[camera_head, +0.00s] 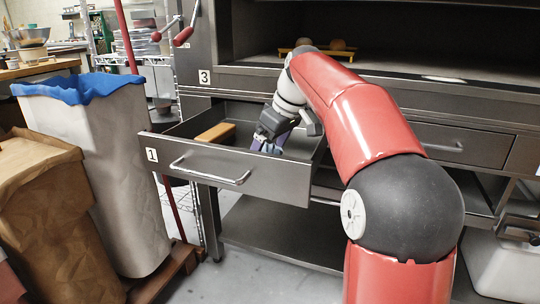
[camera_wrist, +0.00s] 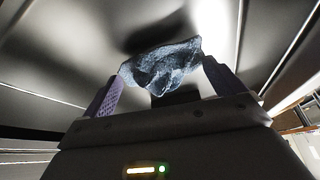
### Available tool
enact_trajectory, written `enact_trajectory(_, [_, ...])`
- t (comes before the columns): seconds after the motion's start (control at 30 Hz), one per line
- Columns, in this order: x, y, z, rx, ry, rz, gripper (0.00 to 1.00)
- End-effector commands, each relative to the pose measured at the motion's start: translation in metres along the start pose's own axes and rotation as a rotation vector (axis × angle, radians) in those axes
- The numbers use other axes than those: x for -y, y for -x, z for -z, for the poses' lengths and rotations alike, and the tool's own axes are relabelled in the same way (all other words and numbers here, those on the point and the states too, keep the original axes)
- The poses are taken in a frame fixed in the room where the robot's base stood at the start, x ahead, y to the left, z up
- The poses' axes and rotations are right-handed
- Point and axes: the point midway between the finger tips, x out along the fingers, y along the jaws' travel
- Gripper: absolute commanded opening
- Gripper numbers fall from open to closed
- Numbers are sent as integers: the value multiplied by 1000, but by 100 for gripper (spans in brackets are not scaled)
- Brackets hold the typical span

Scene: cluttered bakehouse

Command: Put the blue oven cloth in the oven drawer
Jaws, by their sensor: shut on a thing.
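The blue oven cloth (camera_wrist: 165,66) is a crumpled bundle between the two purple fingers of my gripper (camera_wrist: 163,74) in the wrist view. My gripper is shut on it. In the head view my gripper (camera_head: 266,146) points down into the open drawer marked 1 (camera_head: 225,180), behind its front panel. The cloth is hard to make out there. The drawer is pulled out from under the oven. Whether the cloth touches the drawer floor cannot be told.
A tan block (camera_head: 215,132) lies in the drawer's left part. A bin with a blue liner (camera_head: 100,150) and a brown paper sack (camera_head: 50,215) stand left of the drawer. A closed drawer (camera_head: 440,140) is at the right. The oven deck (camera_head: 400,70) is above, holding round loaves on a board.

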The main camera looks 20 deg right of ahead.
Motion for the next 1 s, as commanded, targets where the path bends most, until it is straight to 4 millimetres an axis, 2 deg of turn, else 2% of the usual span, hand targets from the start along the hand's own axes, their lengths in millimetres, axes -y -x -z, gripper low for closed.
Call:
enact_trajectory(0.1, [0,-13,-6,-1,0,-1,68])
enact_trajectory(0.5, [0,-17,-8,0,0,0,68])
enact_trajectory(0.53, [0,-17,-8,0,0,-1,97])
enact_trajectory(0.57, [0,-16,-8,0,0,0,100])
enact_trajectory(0.83, [0,-13,-6,0,0,-1,100])
enact_trajectory(1.0, [0,9,-5,-2,0,-4,100])
